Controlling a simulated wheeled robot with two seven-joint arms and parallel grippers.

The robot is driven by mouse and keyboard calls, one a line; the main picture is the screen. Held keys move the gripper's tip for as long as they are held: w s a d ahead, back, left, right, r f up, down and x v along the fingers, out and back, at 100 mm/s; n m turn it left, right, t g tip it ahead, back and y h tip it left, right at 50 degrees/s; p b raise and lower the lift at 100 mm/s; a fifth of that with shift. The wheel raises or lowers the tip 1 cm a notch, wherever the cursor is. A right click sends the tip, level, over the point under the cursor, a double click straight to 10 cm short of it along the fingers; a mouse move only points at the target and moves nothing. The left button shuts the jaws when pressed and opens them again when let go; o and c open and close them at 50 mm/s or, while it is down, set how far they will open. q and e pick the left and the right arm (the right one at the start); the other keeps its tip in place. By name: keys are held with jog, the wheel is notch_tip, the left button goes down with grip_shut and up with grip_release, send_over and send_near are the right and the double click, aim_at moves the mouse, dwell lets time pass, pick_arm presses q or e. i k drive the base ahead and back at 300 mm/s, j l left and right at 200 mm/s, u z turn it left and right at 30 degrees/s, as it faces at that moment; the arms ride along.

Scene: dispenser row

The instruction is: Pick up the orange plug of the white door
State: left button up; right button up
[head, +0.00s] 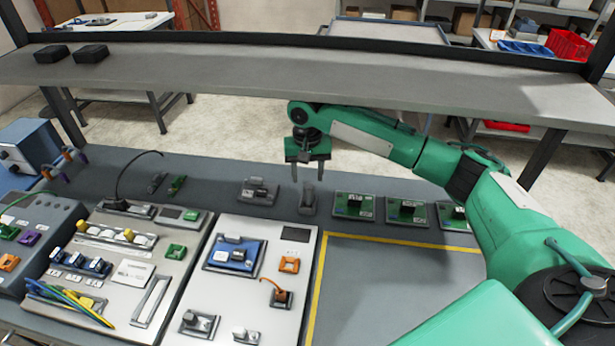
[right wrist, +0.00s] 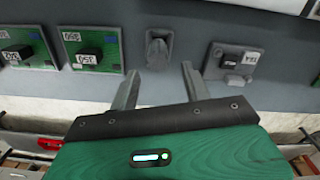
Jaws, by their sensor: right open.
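A white panel (head: 225,298), which looks like the white door, lies on the bench left of the yellow-lined area. On its right side is an orange square part (head: 289,264). Below it, a short orange cable (head: 269,282) runs to a dark and orange plug-like part (head: 281,297). I cannot tell for sure which of the two is the plug. My right gripper (head: 308,178) is open and empty, above the back of the bench, well behind the panel. In the right wrist view its fingers (right wrist: 159,88) point toward a grey holder (right wrist: 159,50). My left gripper is out of view.
The grey holder (head: 308,199) stands between a grey block unit (head: 259,191) and several green-board modules (head: 354,206). A shelf (head: 300,75) spans above the bench. A panel with switches and cables (head: 125,265) lies left. The yellow-lined area (head: 390,290) is largely clear.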

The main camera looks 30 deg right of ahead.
aim_at(279, 297)
jog(key=k+j, duration=0.45)
jog(key=k, duration=0.15)
jog(key=k+j, duration=0.4)
jog(key=k, duration=0.2)
jog(key=k+j, duration=0.45)
jog(key=k, duration=0.15)
